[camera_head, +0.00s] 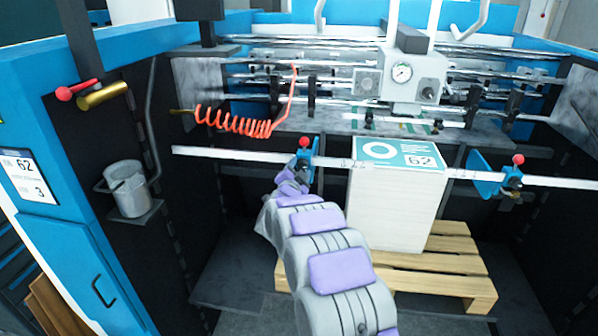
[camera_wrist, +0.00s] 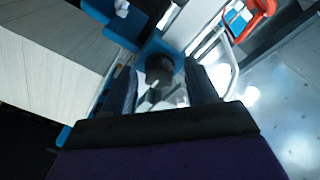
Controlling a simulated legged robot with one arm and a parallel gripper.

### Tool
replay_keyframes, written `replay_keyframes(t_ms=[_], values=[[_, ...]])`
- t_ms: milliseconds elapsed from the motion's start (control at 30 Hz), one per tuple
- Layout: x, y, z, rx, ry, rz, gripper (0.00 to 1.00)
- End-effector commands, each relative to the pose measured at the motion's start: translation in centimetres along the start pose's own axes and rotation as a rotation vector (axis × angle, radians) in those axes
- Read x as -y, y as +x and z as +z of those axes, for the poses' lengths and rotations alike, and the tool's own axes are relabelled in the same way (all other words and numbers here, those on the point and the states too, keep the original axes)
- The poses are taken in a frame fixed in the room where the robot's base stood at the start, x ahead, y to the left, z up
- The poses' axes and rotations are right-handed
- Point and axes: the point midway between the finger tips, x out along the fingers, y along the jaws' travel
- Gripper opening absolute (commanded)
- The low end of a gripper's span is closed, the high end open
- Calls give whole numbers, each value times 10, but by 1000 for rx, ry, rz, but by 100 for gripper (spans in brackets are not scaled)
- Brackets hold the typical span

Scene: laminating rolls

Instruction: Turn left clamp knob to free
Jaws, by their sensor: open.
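The left clamp (camera_head: 308,166) is blue and sits on a white horizontal rail, left of the white stack. Its red knob (camera_head: 304,142) stands up on top of it. My gripper (camera_head: 290,180) is at the left clamp's lower left side, below the red knob, and partly hides the clamp. In the wrist view my gripper (camera_wrist: 162,85) is open, with a dark round part and blue clamp body (camera_wrist: 148,46) between and beyond its fingers. I cannot tell whether the fingers touch the clamp.
The right clamp (camera_head: 488,178) has its own red knob. A tall white stack (camera_head: 392,210) on a wooden pallet (camera_head: 455,284) stands close right of my arm. The rail (camera_head: 235,155) crosses in front. An orange coiled hose (camera_head: 235,124) hangs above left. A metal cup (camera_head: 127,188) is at the left.

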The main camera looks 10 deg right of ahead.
Motion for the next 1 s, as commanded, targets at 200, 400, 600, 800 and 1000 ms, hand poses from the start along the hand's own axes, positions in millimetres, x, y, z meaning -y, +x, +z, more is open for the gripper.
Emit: replay_keyframes(t_ms=[200, 400, 600, 800, 1000], values=[[-1, 0, -1, 0, 1, 1, 57], [-1, 0, 0, 0, 1, 1, 38], [0, 0, 0, 0, 0, 1, 19], [-1, 0, 0, 1, 0, 1, 2], [0, 0, 0, 1, -18, 1, 2]])
